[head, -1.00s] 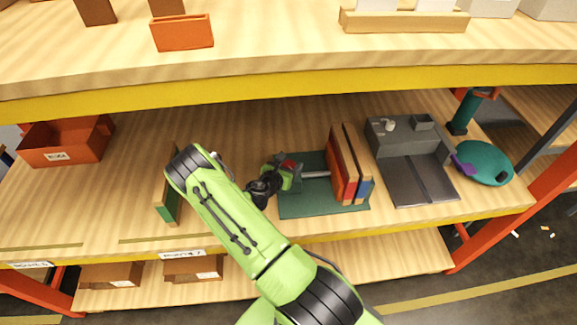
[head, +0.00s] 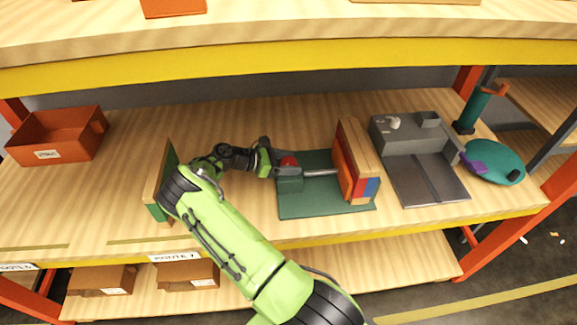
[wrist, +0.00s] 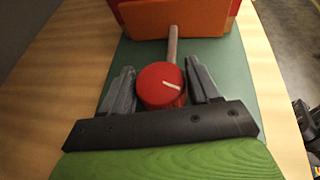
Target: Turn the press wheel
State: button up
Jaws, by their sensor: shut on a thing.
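The press wheel (head: 289,161) is a small red knob. In the wrist view the press wheel (wrist: 160,84) shows a white mark on its face, slanting right. It sits on a press with a green base (head: 325,208), in front of a metal screw rod (wrist: 172,45). My gripper (head: 283,169) reaches it from the left. In the wrist view my gripper (wrist: 160,78) has one dark finger on each side of the wheel and is shut on it. The far side of the wheel is hidden.
Upright boards or books (head: 347,165) stand at the press's right end. A grey machine (head: 430,180) and a teal round object (head: 497,165) stand further right. A green-backed board (head: 162,185) is close to my arm. An upper shelf edge (head: 300,75) hangs above.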

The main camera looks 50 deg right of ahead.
jog(key=shift+m+g, duration=0.4)
jog(key=shift+g, duration=0.1)
jog(key=o, duration=1)
jog(key=shift+c, duration=0.2)
jog(key=v, duration=1.5)
jog(key=shift+w+r, duration=0.25)
jog(key=shift+r, duration=0.15)
jog(key=shift+a, duration=0.15)
